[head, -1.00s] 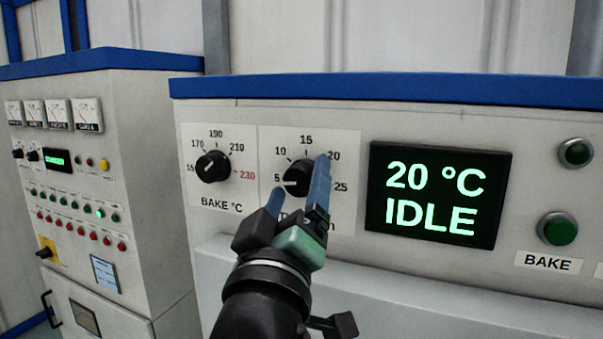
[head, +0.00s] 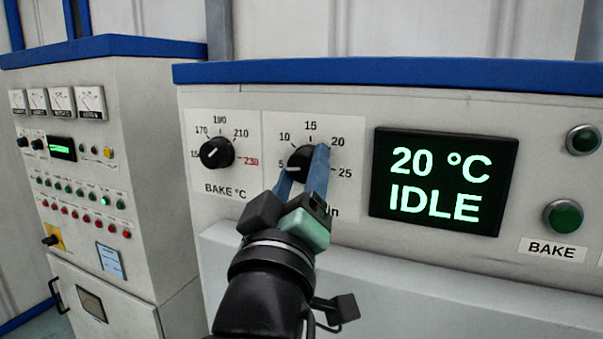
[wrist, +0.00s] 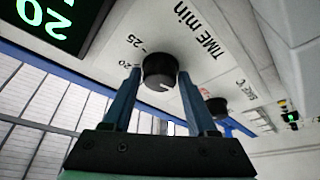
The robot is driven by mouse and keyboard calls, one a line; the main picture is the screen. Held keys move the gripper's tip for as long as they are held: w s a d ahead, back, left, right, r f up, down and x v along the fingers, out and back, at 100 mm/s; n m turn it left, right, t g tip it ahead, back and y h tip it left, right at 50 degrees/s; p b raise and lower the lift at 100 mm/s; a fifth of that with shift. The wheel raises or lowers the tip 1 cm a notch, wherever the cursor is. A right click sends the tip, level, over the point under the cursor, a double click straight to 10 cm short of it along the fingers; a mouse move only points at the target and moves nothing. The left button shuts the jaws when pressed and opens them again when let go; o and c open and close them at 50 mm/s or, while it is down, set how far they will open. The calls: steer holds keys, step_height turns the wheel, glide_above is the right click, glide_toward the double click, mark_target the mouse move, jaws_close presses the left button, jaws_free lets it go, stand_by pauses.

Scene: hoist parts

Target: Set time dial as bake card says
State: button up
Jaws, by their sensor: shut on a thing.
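The time dial (head: 300,158) is a black round knob on a white plate marked 5 to 25, to the right of the bake temperature dial. My gripper (head: 303,172) has its two blue fingers on either side of the knob and is shut on it. The fingers hide part of the dial and its label in the head view. The wrist view shows the time dial (wrist: 159,69) between the fingertips, with a white pointer line and the label "TIME min". In the head view its pointer seems to lie near 5. No bake card can be made out.
The bake temperature dial (head: 216,153) is just left. A display (head: 443,186) reading "20 °C IDLE" is on the right, with green buttons, one (head: 563,217) above the label "BAKE". A control cabinet (head: 85,180) with meters and lamps stands at far left.

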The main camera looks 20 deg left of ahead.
steer(key=shift+f, duration=0.1)
steer(key=m+h+b, duration=0.1)
steer(key=m+b, duration=0.1)
steer(key=m, duration=0.1)
steer(key=m+t+h+b, duration=0.1)
steer(key=m+b, duration=0.2)
steer(key=shift+a+f+h+b, duration=0.2)
steer(key=shift+h+b, duration=0.1)
steer(key=shift+h, duration=0.1)
steer(key=m+h+b, duration=0.1)
steer(key=m+b, duration=0.1)
steer(key=m, duration=0.1)
steer(key=m+h+b, duration=0.1)
steer(key=m+b, duration=0.1)
steer(key=m, duration=0.1)
steer(key=shift+h, duration=0.4)
steer(key=shift+r+m+h+b, duration=0.15)
steer(key=shift+m+h+b, duration=0.45)
steer(key=shift+m+b, duration=0.15)
steer(key=shift+r+m, duration=0.1)
steer(key=shift+m, duration=0.25)
steer(key=o, duration=1.3)
steer(key=shift+c, duration=0.2)
